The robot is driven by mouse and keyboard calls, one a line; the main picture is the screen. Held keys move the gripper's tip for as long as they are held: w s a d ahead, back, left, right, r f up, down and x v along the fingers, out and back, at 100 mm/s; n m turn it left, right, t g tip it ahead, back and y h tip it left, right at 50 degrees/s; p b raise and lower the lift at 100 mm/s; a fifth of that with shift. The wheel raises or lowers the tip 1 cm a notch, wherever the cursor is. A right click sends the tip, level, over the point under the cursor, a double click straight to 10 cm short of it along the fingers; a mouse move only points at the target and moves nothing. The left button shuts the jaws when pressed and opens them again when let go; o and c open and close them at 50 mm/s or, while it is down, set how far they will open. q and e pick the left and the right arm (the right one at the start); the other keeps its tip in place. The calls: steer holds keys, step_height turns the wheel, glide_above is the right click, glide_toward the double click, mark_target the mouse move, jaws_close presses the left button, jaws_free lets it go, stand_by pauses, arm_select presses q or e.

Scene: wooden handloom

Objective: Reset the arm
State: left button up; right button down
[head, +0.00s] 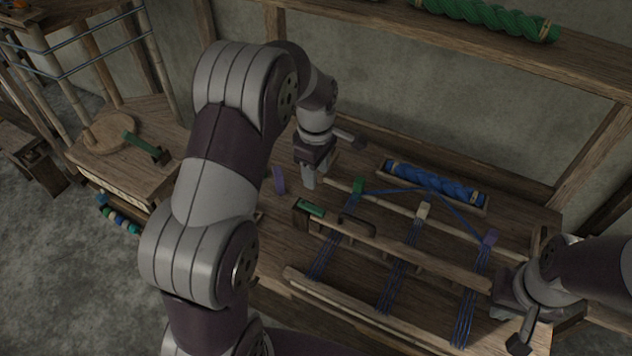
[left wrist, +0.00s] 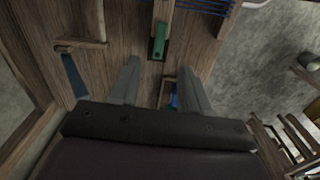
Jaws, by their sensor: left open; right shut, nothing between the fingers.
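My left gripper (head: 308,182) hangs over the left part of the wooden loom table, fingers pointing down. In the left wrist view its two fingers (left wrist: 160,88) stand apart with nothing gripped between them. A green-handled piece (head: 311,208) lies just in front of it on the loom; it also shows in the left wrist view (left wrist: 160,42). A purple block (head: 279,179) stands just left of the fingers.
The loom (head: 390,225) carries blue threads with green, beige and purple blocks. A blue yarn roll (head: 440,184) lies in a tray behind it. A green yarn roll (head: 485,15) sits on the upper beam. A side stand (head: 110,165) is at left.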

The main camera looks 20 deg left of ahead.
stand_by(0.4)
arm_select(q)
steer(key=s+d+r+m, duration=0.1)
steer(key=s+d+m, duration=0.1)
steer(key=s+m, duration=0.6)
steer(key=s+d+r+m+t, duration=0.1)
steer(key=s+d+m, duration=0.1)
steer(key=s+m, duration=0.6)
steer(key=shift+s+m, duration=0.4)
steer(key=shift+s, duration=0.25)
steer(key=shift+r, duration=0.1)
